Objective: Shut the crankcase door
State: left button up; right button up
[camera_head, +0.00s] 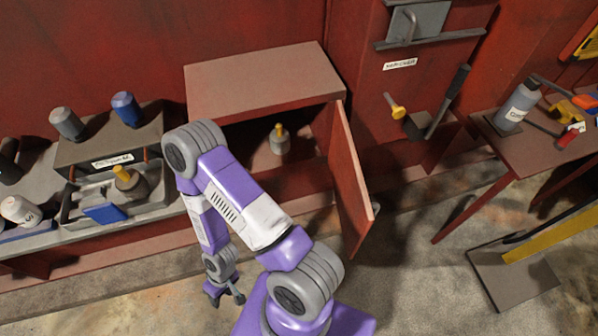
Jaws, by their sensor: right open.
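The crankcase door (350,180) is a red panel standing wide open at the right side of a red box (265,82) against the wall. It sticks out toward me, with a small knob at its outer edge. Inside the open box stands a grey container with a yellow top (279,143). My right gripper (226,296) is open and empty, low in front of the box, to the left of the door and apart from it. My right arm hides the left part of the opening. My left gripper is not in view.
A bench (40,241) with bottles, a caddy and a grey box is at the left. A red side table (530,151) with a bottle and tools stands at the right. A lever (447,103) and a yellow knob (396,108) project from the wall.

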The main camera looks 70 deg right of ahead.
aim_at(357, 215)
jog(key=u, duration=0.5)
jog(key=k, duration=1.75)
jog(key=z, duration=1.6)
jog(key=i, duration=0.5)
jog(key=z, duration=0.2)
jog(key=k, duration=0.7)
jog(key=u, duration=0.3)
jog(key=i, duration=0.4)
jog(key=z, duration=0.05)
